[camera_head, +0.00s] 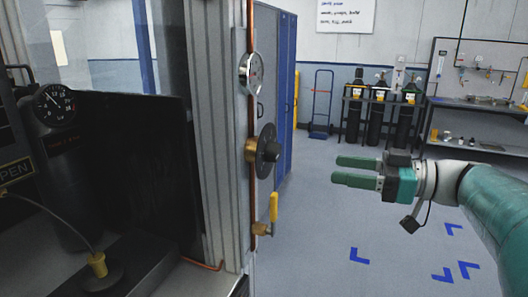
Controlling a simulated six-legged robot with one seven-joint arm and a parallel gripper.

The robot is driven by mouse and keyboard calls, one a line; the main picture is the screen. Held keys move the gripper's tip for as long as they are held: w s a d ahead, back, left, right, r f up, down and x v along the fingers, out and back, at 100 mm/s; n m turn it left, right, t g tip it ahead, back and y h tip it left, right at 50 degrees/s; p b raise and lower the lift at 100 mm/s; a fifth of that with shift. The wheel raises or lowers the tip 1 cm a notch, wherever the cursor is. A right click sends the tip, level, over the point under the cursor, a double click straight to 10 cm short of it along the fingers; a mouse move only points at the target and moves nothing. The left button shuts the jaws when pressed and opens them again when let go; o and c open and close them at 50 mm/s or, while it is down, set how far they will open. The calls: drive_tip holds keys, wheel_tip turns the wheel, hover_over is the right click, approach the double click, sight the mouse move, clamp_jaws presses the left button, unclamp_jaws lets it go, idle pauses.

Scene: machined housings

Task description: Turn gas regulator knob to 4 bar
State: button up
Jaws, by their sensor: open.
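The gas regulator knob (268,150) is a dark round disc on a brass body, on a copper pipe that runs up the grey frame post. A round white-faced gauge (251,74) sits above it on the same pipe, seen at a steep angle, so its reading cannot be made out. My gripper (336,171) is at the right of the knob, apart from it. Its two green fingers point left toward the knob, spread with a gap between them, and hold nothing.
A yellow-handled valve (273,207) sits below the knob on the pipe. A black dial gauge (54,104) is inside the machine at left. Gas cylinders (378,105), a blue hand truck (321,105) and a workbench (480,104) stand behind. The floor beneath my gripper is clear.

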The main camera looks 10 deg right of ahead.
sight(279, 154)
drive_tip(key=shift+t, duration=0.3)
drive_tip(key=x, duration=1.2)
drive_tip(key=shift+w+r, duration=0.3)
drive_tip(key=shift+w+a, duration=0.25)
drive_tip(key=shift+w, duration=0.1)
drive_tip(key=c, duration=1)
